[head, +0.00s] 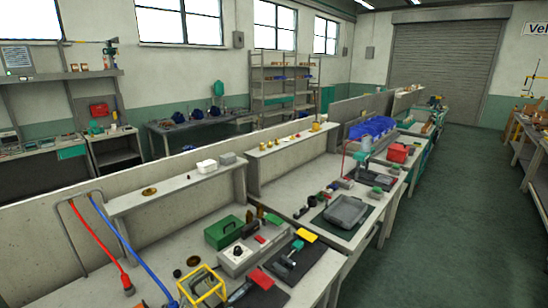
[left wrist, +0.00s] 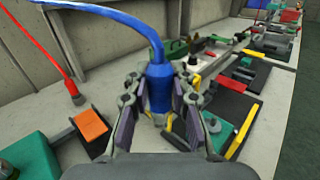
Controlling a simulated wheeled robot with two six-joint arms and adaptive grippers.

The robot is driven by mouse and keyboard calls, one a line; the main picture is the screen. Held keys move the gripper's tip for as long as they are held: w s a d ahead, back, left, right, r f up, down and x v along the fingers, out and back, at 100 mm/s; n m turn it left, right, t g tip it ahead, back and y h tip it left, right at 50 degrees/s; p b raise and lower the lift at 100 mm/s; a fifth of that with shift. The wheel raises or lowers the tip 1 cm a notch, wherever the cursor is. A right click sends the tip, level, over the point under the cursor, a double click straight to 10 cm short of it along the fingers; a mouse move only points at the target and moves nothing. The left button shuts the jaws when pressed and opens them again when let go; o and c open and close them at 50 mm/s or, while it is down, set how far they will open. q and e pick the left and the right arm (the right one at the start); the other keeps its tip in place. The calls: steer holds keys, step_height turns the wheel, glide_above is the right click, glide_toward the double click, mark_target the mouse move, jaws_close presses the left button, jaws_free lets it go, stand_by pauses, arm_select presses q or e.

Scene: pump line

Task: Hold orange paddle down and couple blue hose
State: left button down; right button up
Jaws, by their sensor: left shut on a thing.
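In the left wrist view my left gripper (left wrist: 158,84) is shut on the blue connector at the end of the blue hose (left wrist: 157,95). The hose rises from it and bends away to the upper left. The orange paddle (left wrist: 91,125) is a sloped orange plate on a dark block, left of my left gripper and apart from it. No gripper touches it in this view. What lies right under the connector is partly hidden by the fingers. In the head view the blue hose (head: 130,247) hangs from a grey frame to the bottom edge. My right gripper is not in view.
The red hose (head: 100,247) stands left of the blue one, its end on the bench. A green block (left wrist: 30,152) lies at lower left. A green box (head: 225,231) and small parts lie farther along.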

arm_select(q)
steer(key=w+d+h, duration=0.1)
steer(key=w+d, duration=0.2)
steer(key=d, duration=0.4)
steer(key=shift+d+m, duration=0.3)
steer(key=shift+d, duration=0.1)
steer(key=shift+s+f, duration=0.1)
